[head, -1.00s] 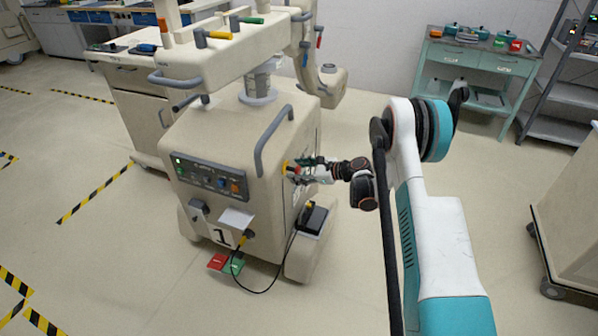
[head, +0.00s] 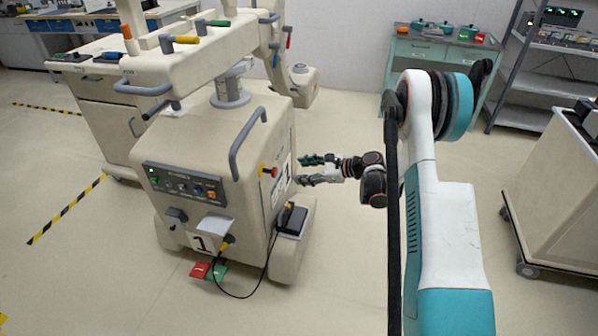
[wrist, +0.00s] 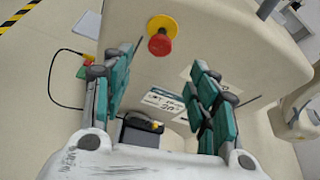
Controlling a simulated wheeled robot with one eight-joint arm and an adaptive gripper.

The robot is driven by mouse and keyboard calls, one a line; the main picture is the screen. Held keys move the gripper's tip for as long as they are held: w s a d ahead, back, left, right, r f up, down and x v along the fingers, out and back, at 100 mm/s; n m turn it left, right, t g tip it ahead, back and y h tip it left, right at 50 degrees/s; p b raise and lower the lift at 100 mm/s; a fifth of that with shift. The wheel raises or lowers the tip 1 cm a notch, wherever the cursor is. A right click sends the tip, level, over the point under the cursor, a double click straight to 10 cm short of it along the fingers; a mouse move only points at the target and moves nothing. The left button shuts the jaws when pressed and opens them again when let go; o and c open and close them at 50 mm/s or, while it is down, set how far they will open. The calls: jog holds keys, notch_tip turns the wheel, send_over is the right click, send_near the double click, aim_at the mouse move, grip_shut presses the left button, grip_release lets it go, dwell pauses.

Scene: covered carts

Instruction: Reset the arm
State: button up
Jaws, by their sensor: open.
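My gripper (head: 311,170) is open and empty in the head view, beside the right side of the cream machine (head: 205,128), with a gap between them. Its green-padded fingers also show spread apart in the wrist view (wrist: 160,95). A red mushroom button (head: 274,171) on a yellow base sits on the machine's side panel. In the wrist view the red button (wrist: 160,42) lies beyond the fingertips, and nothing touches it. My arm reaches in from the right of the head view.
A black box (head: 292,220) with a yellow plug sits on the machine's base, and a black cable hangs to the floor. Red and green pedals (head: 208,271) lie in front. A covered cart (head: 565,190) stands at right. The floor between is clear.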

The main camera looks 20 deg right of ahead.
jog(key=shift+r, duration=0.1)
dwell(0.3)
jog(key=s+a+r+n+g+h+p, duration=0.15)
jog(key=s+a+r+n, duration=0.3)
jog(key=r, duration=0.45)
jog(key=s+a+r+n+h, duration=0.2)
jog(key=s+a+r+n, duration=0.2)
jog(key=s+r, duration=0.3)
jog(key=s+a+r+n+g+h+p, duration=0.15)
jog(key=s+a+r+n, duration=0.25)
jog(key=r, duration=0.6)
jog(key=s+a+r+n+h, duration=0.1)
jog(key=s+r+n+h, duration=0.25)
jog(key=s, duration=0.55)
jog(key=s+d+f+n+h+b, duration=0.1)
jog(key=s+d+f+n, duration=0.1)
jog(key=s, duration=0.5)
jog(key=s+d+f+n+t+b, duration=0.1)
jog(key=s+f+n+b, duration=0.1)
jog(key=s+n, duration=0.3)
jog(key=shift+s+d+f+h, duration=0.4)
jog(key=shift+s+f, duration=0.5)
jog(key=shift+s, duration=0.15)
